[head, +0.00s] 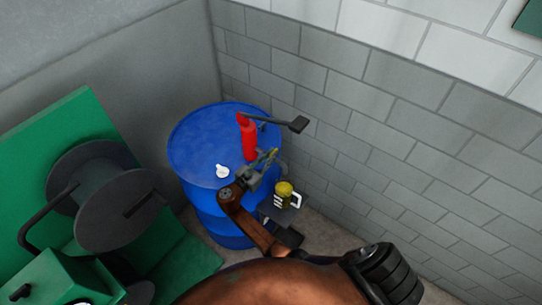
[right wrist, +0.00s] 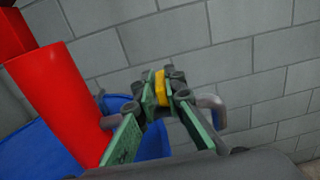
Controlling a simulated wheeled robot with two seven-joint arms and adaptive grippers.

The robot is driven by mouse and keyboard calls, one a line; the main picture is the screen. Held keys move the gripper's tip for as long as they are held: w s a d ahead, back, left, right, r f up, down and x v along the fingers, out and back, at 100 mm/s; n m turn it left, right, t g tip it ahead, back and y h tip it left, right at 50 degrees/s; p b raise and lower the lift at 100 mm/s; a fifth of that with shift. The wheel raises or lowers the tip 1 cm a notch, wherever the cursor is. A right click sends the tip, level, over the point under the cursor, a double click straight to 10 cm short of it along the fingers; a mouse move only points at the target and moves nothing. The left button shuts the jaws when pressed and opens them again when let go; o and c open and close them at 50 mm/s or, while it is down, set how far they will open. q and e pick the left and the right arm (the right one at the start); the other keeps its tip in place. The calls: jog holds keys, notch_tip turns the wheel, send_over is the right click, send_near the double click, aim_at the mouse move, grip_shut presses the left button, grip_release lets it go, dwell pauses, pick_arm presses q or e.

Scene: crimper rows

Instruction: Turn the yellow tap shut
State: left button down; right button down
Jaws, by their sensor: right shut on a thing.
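The yellow tap shows as a small yellow piece (right wrist: 162,88) between the fingertips in the right wrist view. In the head view only a small bit of yellow shows at the fingers, so its turn angle is hard to tell. My right gripper (head: 268,160) reaches in over the right side of a blue drum (head: 195,145), beside a red upright body (head: 248,138). Its green-padded fingers (right wrist: 162,95) are shut on the yellow piece, one on each side, and hide much of it. My left gripper is in neither view.
A dark lever (head: 285,122) sticks out right from the red body's top. A small white piece (head: 222,171) lies on the drum. A yellow mug-like thing with a white handle (head: 285,188) is close to my gripper. A green stand (head: 60,130) with a dark reel is left; a block wall (head: 400,130) is behind.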

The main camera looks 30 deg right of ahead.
jog(key=shift+r, duration=0.1)
jog(key=c, duration=2)
grip_release()
jog(key=v, duration=0.7)
jog(key=shift+a, duration=0.2)
